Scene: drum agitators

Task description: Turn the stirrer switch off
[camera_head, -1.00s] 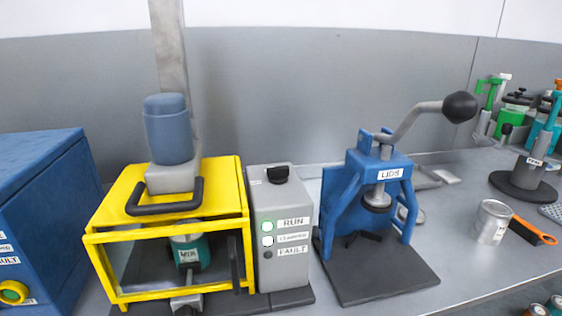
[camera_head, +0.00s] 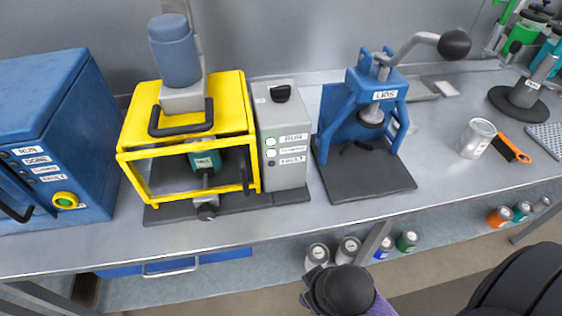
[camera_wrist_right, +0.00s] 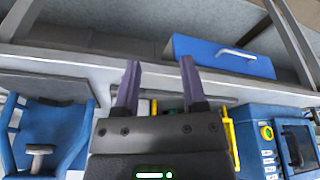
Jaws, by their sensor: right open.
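The stirrer stands on the bench, with a yellow guard frame (camera_head: 185,125), a blue motor (camera_head: 174,50) and a teal can (camera_head: 205,160) inside the frame. Beside it is a grey control box (camera_head: 283,125) with a black knob switch (camera_head: 280,93) on top. Its RUN light (camera_head: 270,142) and the light below look pale and lit; the FAULT light looks dark. My right gripper shows in the right wrist view (camera_wrist_right: 159,85), open and empty. In the head view, my right wrist is at the bottom, in front of the bench and away from the box. My left gripper is not in view.
A blue lid press (camera_head: 368,120) stands right of the box, with a can (camera_head: 477,138) and an orange-handled tool (camera_head: 512,147) farther right. A blue cabinet (camera_head: 50,140) stands at the left. Several cans sit on a shelf below the bench, near a blue drawer (camera_head: 175,265).

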